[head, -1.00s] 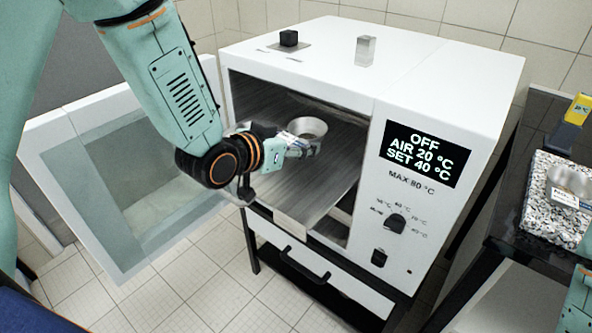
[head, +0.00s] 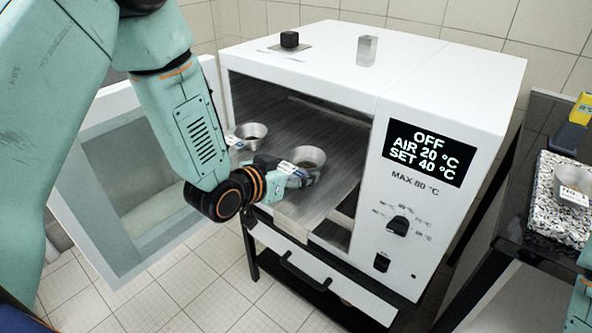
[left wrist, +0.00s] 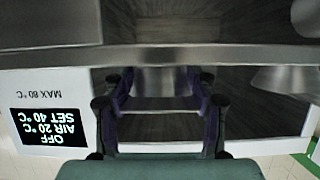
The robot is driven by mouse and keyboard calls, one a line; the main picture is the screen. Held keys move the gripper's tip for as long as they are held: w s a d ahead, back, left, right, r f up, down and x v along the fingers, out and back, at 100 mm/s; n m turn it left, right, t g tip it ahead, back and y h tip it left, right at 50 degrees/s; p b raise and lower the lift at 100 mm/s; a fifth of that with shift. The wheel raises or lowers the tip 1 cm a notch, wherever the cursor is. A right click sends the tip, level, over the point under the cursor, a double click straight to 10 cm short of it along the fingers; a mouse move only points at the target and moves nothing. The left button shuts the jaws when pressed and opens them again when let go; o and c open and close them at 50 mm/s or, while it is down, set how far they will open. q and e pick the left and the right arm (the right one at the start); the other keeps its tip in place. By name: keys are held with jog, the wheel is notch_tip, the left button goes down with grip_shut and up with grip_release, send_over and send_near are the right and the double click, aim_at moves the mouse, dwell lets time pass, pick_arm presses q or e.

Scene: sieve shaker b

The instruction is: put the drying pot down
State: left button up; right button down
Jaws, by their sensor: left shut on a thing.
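The drying pot (head: 305,155) is a small silvery metal bowl, held over the grey metal shelf (head: 312,208) of the open oven, near its front. My left gripper (head: 291,174) is shut on the near side of the pot. In the left wrist view the pot (left wrist: 163,80) sits between the two fingers. I cannot tell whether its base touches the shelf. A second, similar pot (head: 251,134) stands on the shelf further left.
The white oven (head: 450,80) shows OFF on its display (head: 427,152). Its door (head: 130,235) hangs open at left. At right, another pot (head: 572,186) stands on a speckled slab (head: 562,222).

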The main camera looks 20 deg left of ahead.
pick_arm(q)
jog(key=o, duration=0.8)
jog(key=shift+c, duration=0.2)
jog(key=o, duration=0.4)
jog(key=shift+w+f, duration=0.15)
jog(key=shift+r, duration=0.2)
jog(key=shift+s+a+r, duration=0.1)
jog(key=shift+s+r, duration=0.1)
jog(key=shift+s, duration=0.05)
jog(key=p+v, duration=0.2)
jog(key=v, duration=0.5)
jog(key=shift+s+a+r, duration=0.15)
jog(key=shift+s+r, duration=0.1)
jog(key=shift+p+v, duration=1.1)
jog(key=shift+v, duration=0.8)
jog(key=shift+s, duration=0.1)
